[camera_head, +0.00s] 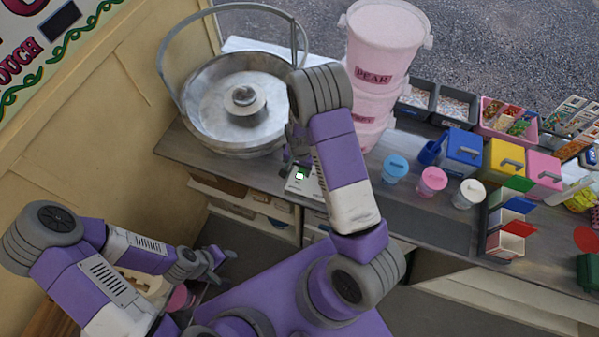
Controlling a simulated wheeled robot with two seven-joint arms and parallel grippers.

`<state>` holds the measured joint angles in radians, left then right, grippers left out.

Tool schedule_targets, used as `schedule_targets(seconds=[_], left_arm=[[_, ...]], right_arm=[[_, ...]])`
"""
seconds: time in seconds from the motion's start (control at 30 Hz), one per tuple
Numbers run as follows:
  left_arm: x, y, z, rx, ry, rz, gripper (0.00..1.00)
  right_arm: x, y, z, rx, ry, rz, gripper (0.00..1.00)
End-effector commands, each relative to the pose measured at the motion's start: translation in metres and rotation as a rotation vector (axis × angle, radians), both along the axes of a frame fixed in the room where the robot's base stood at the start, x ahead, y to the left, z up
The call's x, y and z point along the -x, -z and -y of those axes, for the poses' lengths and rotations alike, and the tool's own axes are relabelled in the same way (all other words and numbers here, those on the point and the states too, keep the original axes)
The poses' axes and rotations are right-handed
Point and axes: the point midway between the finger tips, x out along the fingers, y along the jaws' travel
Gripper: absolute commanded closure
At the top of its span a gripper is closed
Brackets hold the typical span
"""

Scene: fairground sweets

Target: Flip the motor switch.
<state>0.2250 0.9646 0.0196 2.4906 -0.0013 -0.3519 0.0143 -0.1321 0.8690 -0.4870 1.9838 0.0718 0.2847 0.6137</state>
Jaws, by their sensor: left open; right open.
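The motor switch (299,176) is a small white and green piece on a pale panel (306,186) at the counter's front edge, below the metal floss bowl (234,103). My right arm reaches over the counter. My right gripper (292,162) is open just above and behind the switch, partly hidden by its own arm. I cannot tell whether it touches the switch, or which way the switch is set. My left gripper (219,262) is open, low at the left, in front of the counter and away from the switch.
Pink tubs (385,42) are stacked right of my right arm. Small lidded pots in blue (396,168), pink (432,181) and white (468,194) stand further right, near coloured boxes (505,157). A hoop handle (170,62) rises over the bowl.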

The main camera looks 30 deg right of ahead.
Motion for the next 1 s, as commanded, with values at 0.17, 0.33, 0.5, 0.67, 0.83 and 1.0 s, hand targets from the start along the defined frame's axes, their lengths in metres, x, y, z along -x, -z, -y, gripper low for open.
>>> schedule_targets(seconds=[0.17,0.33,0.5,0.67,0.83,1.0], left_arm=[[0.0,-0.002,0.0,0.0,0.0,0.0,0.57],[0.0,-0.003,0.0,0.0,0.0,0.0,0.57],[0.0,-0.003,0.0,0.0,0.0,0.0,0.57],[0.0,-0.003,0.0,0.0,0.0,0.0,0.57],[0.0,-0.002,0.0,0.0,0.0,0.0,0.57],[0.0,-0.002,0.0,0.0,0.0,0.0,0.57]], right_arm=[[0.0,0.026,0.0,0.0,0.0,-0.001,0.47],[0.0,0.037,-0.001,-0.001,-0.002,0.001,0.47],[0.0,0.038,-0.001,-0.001,-0.002,0.002,0.47],[0.0,0.038,-0.001,-0.001,-0.003,0.002,0.58],[0.0,0.038,-0.001,-0.001,-0.003,0.002,0.84],[0.0,0.038,-0.001,-0.001,-0.003,0.002,1.0]])
